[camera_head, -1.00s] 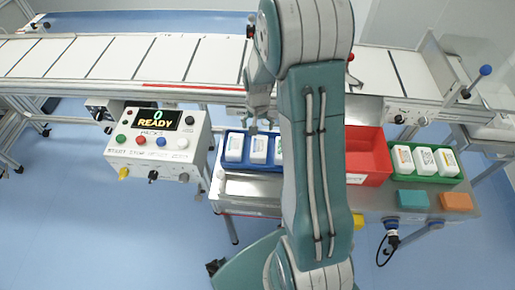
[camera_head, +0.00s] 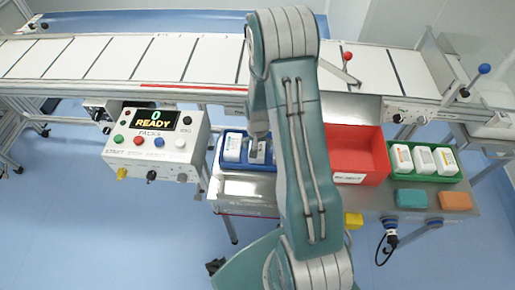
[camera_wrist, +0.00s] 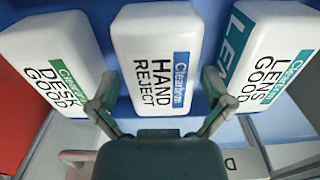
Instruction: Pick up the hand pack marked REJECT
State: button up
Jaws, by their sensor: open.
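The hand pack marked HAND REJECT (camera_wrist: 157,60) is a white pack with a blue label band. In the wrist view it stands in the middle, between a DESK GOOD pack (camera_wrist: 50,60) and a LENS GOOD pack (camera_wrist: 270,62). My gripper (camera_wrist: 158,84) is open, with one finger on each side of the HAND pack near the gaps to its neighbours. Whether the fingers touch it I cannot tell. In the head view the packs stand in the blue tray (camera_head: 226,165), and my arm hides part of the row.
Right of the blue tray are a red bin (camera_head: 372,178) and a green tray (camera_head: 440,179) with three white packs. Teal (camera_head: 411,199) and orange (camera_head: 455,200) blocks lie in front. A control box (camera_head: 155,148) reading READY stands left. The conveyor (camera_head: 120,60) runs behind.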

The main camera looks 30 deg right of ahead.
jog(key=c, duration=1)
jog(key=shift+r, duration=0.15)
